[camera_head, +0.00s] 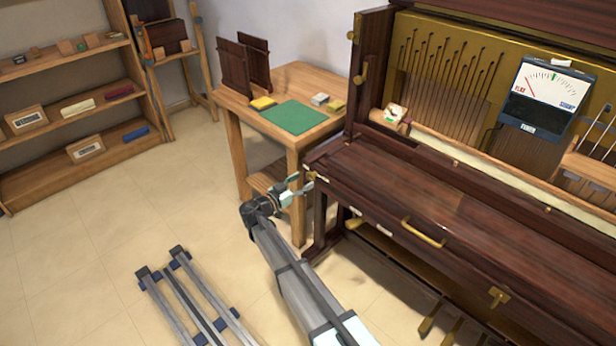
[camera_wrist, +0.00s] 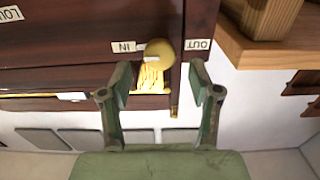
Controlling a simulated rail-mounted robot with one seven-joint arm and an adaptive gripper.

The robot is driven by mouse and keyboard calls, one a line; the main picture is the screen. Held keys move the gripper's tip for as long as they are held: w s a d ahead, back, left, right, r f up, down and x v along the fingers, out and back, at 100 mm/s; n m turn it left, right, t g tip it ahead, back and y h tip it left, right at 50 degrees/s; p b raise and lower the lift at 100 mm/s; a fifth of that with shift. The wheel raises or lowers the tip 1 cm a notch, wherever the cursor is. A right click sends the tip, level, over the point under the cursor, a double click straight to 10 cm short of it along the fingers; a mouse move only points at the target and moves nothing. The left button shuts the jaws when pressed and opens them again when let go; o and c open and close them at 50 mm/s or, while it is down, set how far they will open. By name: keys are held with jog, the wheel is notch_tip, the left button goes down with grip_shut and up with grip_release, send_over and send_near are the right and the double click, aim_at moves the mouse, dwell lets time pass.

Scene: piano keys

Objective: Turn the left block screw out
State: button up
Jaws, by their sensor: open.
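A round brass knob (camera_wrist: 158,52), which looks like the left block screw, sits on the dark wood of the piano in the wrist view. It lies between an upside-down "IN" label (camera_wrist: 124,46) and an upside-down "OUT" label (camera_wrist: 197,44). My gripper (camera_wrist: 160,84) is open and empty, one finger to each side of the knob's line, with the knob just beyond the fingertips. No contact shows. In the head view my gripper (camera_head: 303,184) is at the left front end of the piano (camera_head: 400,190), and the knob cannot be told clearly there.
A wooden table (camera_head: 300,78) with a green mat (camera_head: 294,117) stands close left of the piano; its wood (camera_wrist: 250,45) also shows at the wrist view's right. A meter (camera_head: 548,95) stands on the piano. Shelves (camera_head: 70,100) line the left wall. Open floor lies left.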

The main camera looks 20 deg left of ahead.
aim_at(309, 177)
jog(key=shift+x, duration=1.65)
jog(key=c, duration=1.1)
